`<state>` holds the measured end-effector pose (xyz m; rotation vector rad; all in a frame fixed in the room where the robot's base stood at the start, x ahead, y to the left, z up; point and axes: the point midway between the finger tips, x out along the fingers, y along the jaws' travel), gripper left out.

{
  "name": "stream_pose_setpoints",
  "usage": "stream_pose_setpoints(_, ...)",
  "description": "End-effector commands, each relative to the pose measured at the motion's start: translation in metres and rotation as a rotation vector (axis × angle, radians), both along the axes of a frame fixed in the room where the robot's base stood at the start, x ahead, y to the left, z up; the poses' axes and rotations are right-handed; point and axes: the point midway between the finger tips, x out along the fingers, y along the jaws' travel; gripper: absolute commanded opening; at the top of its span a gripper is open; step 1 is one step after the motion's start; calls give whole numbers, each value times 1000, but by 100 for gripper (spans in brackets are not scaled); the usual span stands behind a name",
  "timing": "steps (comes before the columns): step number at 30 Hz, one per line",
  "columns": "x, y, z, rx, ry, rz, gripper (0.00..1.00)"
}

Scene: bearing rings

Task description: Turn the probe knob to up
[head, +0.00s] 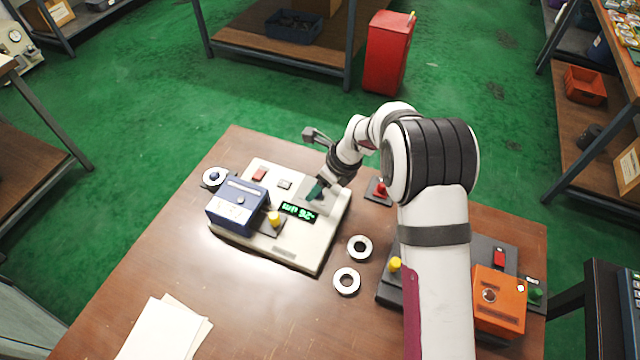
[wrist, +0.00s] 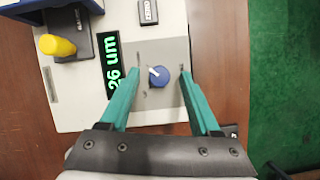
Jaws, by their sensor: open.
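The probe knob (wrist: 159,76) is a small blue round knob with a white pointer, on a grey plate (wrist: 172,50) of the pale instrument panel (head: 290,255). In the wrist view its pointer slants to the upper left. My gripper (wrist: 160,73) is open, its two teal fingers on either side of the knob with a gap to each side. I cannot tell how high the fingertips are above the plate. In the head view my gripper (head: 317,190) is over the panel's far right part and the knob is hidden. A green-lit display (wrist: 112,64) reads 26 um.
A blue box (head: 237,207) and a yellow knob (head: 274,219) stand on the panel's left part. Two bearing rings (head: 359,247) lie to its right. A red-topped part (head: 380,189) stands near my wrist. An orange box (head: 499,300) is at right. Papers (head: 165,330) lie in front.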

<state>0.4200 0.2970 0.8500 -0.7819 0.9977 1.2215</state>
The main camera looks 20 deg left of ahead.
Motion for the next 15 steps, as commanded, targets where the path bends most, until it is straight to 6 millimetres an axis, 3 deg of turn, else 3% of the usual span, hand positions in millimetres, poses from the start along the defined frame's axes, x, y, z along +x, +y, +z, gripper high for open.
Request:
stream_pose_setpoints(8, 0, 1, -1, 0, 0, 0, 62)
stream_pose_setpoints(15, 0, 0, -1, 0, 0, 0, 19)
